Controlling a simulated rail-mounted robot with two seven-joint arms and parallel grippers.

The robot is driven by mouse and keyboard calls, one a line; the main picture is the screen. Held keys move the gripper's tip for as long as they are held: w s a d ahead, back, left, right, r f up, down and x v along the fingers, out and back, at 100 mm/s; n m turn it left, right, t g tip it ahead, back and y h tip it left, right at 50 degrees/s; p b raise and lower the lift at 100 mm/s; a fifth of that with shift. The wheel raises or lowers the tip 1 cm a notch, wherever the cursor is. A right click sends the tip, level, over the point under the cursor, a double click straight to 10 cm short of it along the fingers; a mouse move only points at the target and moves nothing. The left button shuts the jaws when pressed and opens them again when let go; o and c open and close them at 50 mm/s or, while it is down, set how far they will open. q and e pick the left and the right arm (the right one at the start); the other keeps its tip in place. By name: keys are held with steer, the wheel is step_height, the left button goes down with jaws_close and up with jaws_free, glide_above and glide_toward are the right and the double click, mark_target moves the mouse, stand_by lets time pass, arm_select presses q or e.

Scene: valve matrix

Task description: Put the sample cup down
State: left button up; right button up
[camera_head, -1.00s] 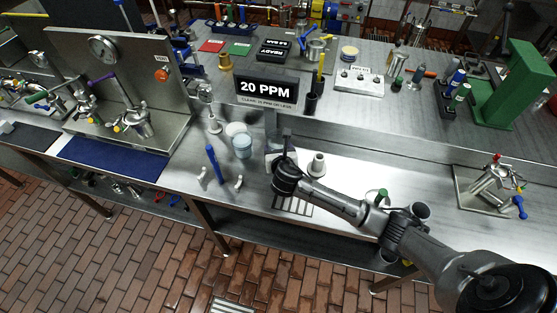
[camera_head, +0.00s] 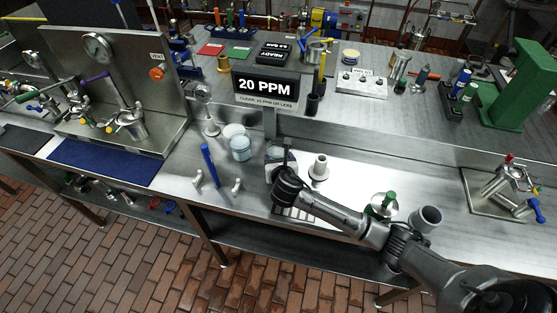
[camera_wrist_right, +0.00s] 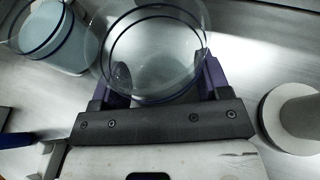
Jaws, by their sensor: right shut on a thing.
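My right gripper (camera_head: 284,160) is over the bench just in front of the 20 PPM display (camera_head: 265,88). In the right wrist view, its purple fingers (camera_wrist_right: 160,80) are shut around a clear sample cup (camera_wrist_right: 155,50) with dark rings. My left gripper is not in view.
A cup with pale blue contents (camera_head: 241,149) stands left of the gripper, also at upper left in the wrist view (camera_wrist_right: 50,35). A pale flanged piece (camera_head: 319,168) stands close on the right. A blue upright handle (camera_head: 209,165) stands nearer the front edge.

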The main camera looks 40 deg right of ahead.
steer(key=o, duration=1)
steer(key=shift+f, duration=0.1)
steer(key=shift+s+a+r, duration=0.1)
steer(key=shift+r, duration=0.15)
steer(key=p+v, duration=0.3)
steer(key=v, duration=0.7)
steer(key=shift+s+a+r, duration=0.1)
steer(key=shift+s+r, duration=0.05)
steer(key=shift+s+a+r, duration=0.2)
steer(key=shift+s+a, duration=0.1)
steer(key=shift+s, duration=0.2)
